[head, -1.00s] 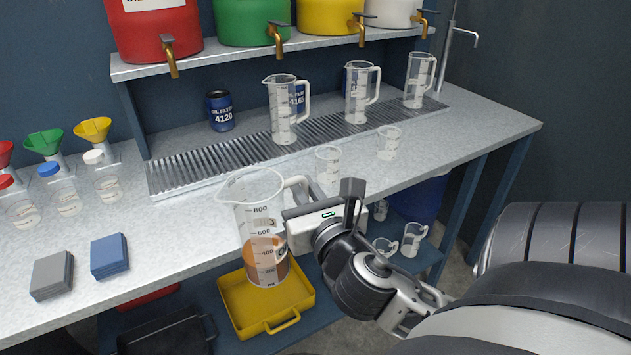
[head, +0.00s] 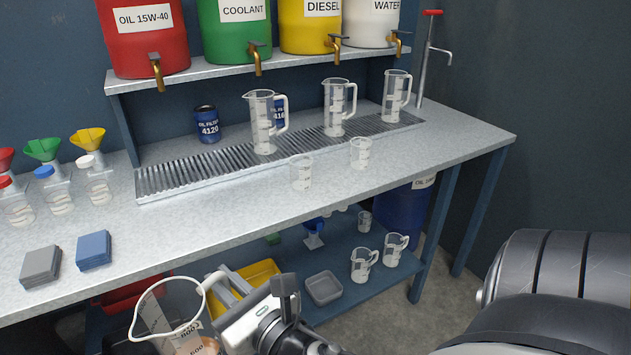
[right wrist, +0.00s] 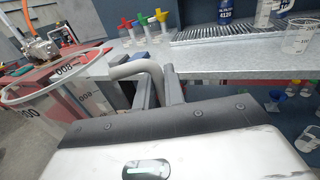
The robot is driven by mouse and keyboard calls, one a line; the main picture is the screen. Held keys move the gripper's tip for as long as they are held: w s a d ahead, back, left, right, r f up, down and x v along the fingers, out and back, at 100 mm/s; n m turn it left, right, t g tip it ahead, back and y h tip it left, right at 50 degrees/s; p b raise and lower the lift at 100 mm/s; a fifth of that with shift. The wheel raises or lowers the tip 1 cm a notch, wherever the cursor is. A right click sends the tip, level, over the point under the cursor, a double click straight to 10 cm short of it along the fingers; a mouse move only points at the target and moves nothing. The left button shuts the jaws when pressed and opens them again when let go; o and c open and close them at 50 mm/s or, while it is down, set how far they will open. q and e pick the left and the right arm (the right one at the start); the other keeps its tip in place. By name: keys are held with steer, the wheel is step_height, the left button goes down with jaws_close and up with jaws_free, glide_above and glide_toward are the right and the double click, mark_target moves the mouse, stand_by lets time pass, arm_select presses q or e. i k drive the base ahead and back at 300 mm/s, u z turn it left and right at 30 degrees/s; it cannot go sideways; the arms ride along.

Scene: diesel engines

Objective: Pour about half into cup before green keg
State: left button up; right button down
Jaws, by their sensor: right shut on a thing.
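My right gripper (head: 222,290) is shut on the handle of a large clear measuring jug (head: 168,310), low in front of the bench edge. Brown liquid shows in the jug, which is cut off by the bottom of the head view. In the right wrist view the jug (right wrist: 60,100) is at the left, with the fingers (right wrist: 158,92) at its handle. The green keg (head: 236,30), labelled COOLANT, stands on the shelf. Below its tap, a clear jug (head: 262,125) stands on the drain grate. A small clear cup (head: 302,175) stands nearer the bench edge. My left gripper is out of view.
Another small cup (head: 361,153) and two more clear jugs (head: 338,108) (head: 396,97) stand to the right. Funnel bottles (head: 95,180) and folded cloths (head: 94,250) are at the left. The bench (head: 210,220) is clear between cloths and cups.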

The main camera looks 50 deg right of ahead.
mark_target(301, 164)
steer(key=z, duration=0.95)
steer(key=i, duration=0.8)
steer(key=z, duration=0.6)
steer(key=k, duration=0.5)
steer(key=z, duration=1.55)
steer(key=i, duration=1)
steer(key=u, duration=2.2)
